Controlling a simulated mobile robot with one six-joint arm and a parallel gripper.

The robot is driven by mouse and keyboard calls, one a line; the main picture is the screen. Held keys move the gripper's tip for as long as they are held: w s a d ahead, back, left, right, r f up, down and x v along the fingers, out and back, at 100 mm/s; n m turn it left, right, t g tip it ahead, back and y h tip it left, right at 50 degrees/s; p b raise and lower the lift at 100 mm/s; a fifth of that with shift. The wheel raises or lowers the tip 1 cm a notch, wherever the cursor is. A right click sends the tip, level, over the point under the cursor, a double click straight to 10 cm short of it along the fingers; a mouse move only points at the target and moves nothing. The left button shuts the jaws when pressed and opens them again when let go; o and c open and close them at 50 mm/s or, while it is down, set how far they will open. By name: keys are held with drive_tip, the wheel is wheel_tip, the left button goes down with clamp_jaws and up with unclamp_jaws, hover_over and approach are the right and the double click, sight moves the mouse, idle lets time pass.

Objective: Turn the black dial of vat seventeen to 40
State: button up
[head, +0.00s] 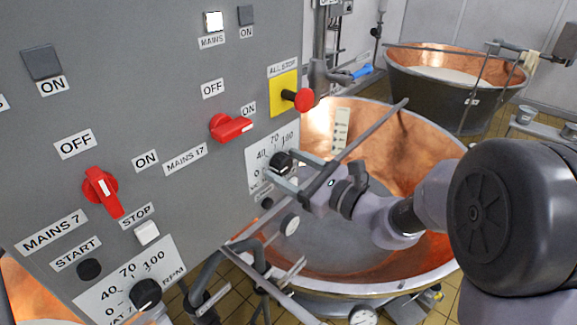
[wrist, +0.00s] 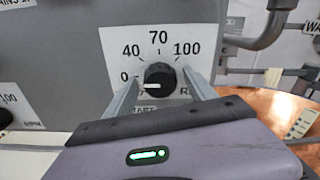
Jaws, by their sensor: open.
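The black dial (wrist: 158,79) sits on a white scale plate (wrist: 118,45) marked 0, 40, 70 and 100. Its white pointer line points left, close to the 0. In the head view the dial (head: 281,162) is on the panel's right part, below the MAINS 17 switch. The vat label under it is mostly hidden by my gripper. My gripper (wrist: 160,88) is open, with one finger on each side of the dial in the wrist view. In the head view my gripper (head: 279,177) is at the plate; I cannot tell whether the fingers touch the dial.
A red all-stop button (head: 303,99) and the red MAINS 17 switch (head: 231,127) stick out above. A second black dial (head: 146,293) and the red MAINS 7 switch (head: 103,191) are at left. A copper vat (head: 385,150) lies under my arm. Pipes (head: 255,262) run below.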

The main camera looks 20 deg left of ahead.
drive_tip(key=c, duration=1.4)
drive_tip(key=shift+r+m+p, duration=0.1)
drive_tip(key=shift+m+p, duration=0.2)
drive_tip(key=shift+m, duration=0.1)
drive_tip(key=m+p, duration=0.3)
drive_tip(key=m, duration=0.1)
drive_tip(key=shift+r, duration=0.1)
drive_tip(key=shift+m+p, duration=1.3)
drive_tip(key=shift+m, duration=0.6)
drive_tip(key=o, duration=1.4)
drive_tip(key=shift+f, duration=0.2)
